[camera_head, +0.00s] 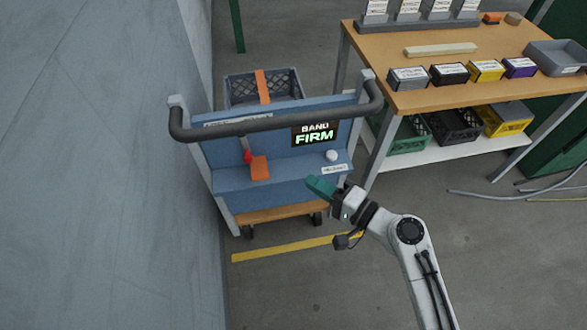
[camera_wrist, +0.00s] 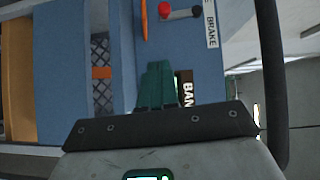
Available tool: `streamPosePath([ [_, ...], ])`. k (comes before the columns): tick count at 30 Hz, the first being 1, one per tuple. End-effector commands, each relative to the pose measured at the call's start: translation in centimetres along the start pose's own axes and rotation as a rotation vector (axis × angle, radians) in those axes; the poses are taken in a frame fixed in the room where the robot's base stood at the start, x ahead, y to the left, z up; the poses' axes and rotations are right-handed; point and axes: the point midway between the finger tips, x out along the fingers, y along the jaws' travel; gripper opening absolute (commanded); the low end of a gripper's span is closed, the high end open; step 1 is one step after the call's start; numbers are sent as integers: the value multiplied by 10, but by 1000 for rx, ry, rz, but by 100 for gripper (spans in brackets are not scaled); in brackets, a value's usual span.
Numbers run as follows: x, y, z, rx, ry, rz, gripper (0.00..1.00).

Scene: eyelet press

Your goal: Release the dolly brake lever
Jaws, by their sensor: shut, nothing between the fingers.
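The blue dolly (camera_head: 285,165) stands beside the grey wall, with a dark push bar (camera_head: 280,122) across its top. A red-knobbed lever (camera_head: 247,156) sits on the left of its panel. In the wrist view the red knob (camera_wrist: 165,10) shows at the top edge, beside a label reading BRAKE (camera_wrist: 211,25). My gripper (camera_head: 320,186) is at the dolly's lower right, with its green fingers together and empty. In the wrist view the fingers (camera_wrist: 157,85) point toward the panel, apart from the red knob.
A display reading BAND FIRM (camera_head: 314,134) and a white knob (camera_head: 332,155) are on the panel's right. An orange tab (camera_head: 260,168) is near the lever. A grey crate (camera_head: 238,90) rides behind. A workbench (camera_head: 440,95) stands right; floor in front is open.

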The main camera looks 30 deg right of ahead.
Motion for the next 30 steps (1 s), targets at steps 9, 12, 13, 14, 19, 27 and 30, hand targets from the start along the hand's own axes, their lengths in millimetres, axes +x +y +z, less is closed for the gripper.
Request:
streamPosePath([
  [9, -2, -38, 2, -101, -2, 85, 0],
  [12, -3, -39, 2, -114, -1, 94, 0],
  [13, -3, -39, 2, -116, -1, 96, 0],
  [14, -3, -38, 2, -117, 0, 97, 0],
  [19, -3, -37, 1, -117, 0, 97, 0],
  [27, 7, -38, 1, -116, -1, 95, 0],
  [30, 22, -37, 1, -116, -1, 94, 0],
])
